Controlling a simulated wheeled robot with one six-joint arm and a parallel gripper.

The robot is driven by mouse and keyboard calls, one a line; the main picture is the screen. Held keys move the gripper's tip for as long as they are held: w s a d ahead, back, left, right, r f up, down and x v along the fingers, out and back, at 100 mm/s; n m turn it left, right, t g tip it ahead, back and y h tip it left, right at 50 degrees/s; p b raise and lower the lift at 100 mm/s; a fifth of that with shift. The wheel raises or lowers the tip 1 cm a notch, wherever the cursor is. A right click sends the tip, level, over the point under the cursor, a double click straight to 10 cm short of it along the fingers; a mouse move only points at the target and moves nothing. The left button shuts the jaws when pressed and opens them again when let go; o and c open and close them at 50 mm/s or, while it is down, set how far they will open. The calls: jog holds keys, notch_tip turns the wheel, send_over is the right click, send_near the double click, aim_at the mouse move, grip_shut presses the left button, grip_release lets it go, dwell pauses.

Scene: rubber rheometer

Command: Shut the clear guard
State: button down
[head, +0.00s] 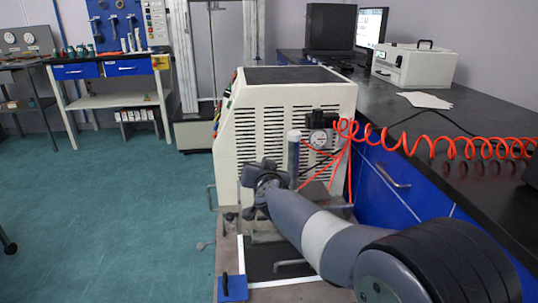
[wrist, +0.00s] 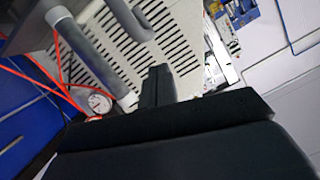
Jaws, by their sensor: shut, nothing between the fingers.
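The cream rheometer housing (head: 285,120), with slotted vents and a dark top, stands in the middle of the head view. Its slotted panel (wrist: 165,45) fills the upper middle of the wrist view. I cannot make out the clear guard for certain in either view. My gripper (wrist: 157,82) is shut and empty, its dark fingers pointing toward the slotted panel. In the head view my arm reaches up-left to the front of the housing, and its wrist hides the fingertips. A grey bent bar (wrist: 130,20) shows near the fingers; I cannot tell if it belongs to the guard.
A grey post with a white cap (head: 294,135), a pressure gauge (head: 318,138) and red tubing are close to my arm. An orange coiled hose (head: 430,140) crosses the dark bench (head: 400,115) at right. Green floor (head: 110,210) is open at left.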

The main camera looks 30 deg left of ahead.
jog(key=shift+s+a+f+n+h+p, duration=0.15)
jog(key=shift+f+n, duration=0.1)
jog(key=shift+f, duration=0.35)
jog(key=shift+s+a+f+n+h+p, duration=0.15)
jog(key=shift+f+n, duration=0.15)
jog(key=shift+f, duration=0.3)
jog(key=shift+s+a+f+n+p, duration=0.15)
jog(key=shift+f+n, duration=0.1)
jog(key=shift+f, duration=0.35)
jog(key=shift+w+f, duration=0.1)
jog(key=shift+w+d+r+p, duration=0.1)
jog(key=shift+d+r+p, duration=0.05)
jog(key=shift+r+p, duration=0.3)
jog(key=r+p, duration=0.1)
jog(key=r, duration=0.1)
jog(key=r+p, duration=0.1)
jog(key=r, duration=0.1)
jog(key=shift+s+d, duration=0.2)
jog(key=shift+d, duration=0.2)
jog(key=p+v, duration=0.1)
jog(key=v, duration=0.8)
jog(key=shift+d+f, duration=0.15)
jog(key=shift+f, duration=0.05)
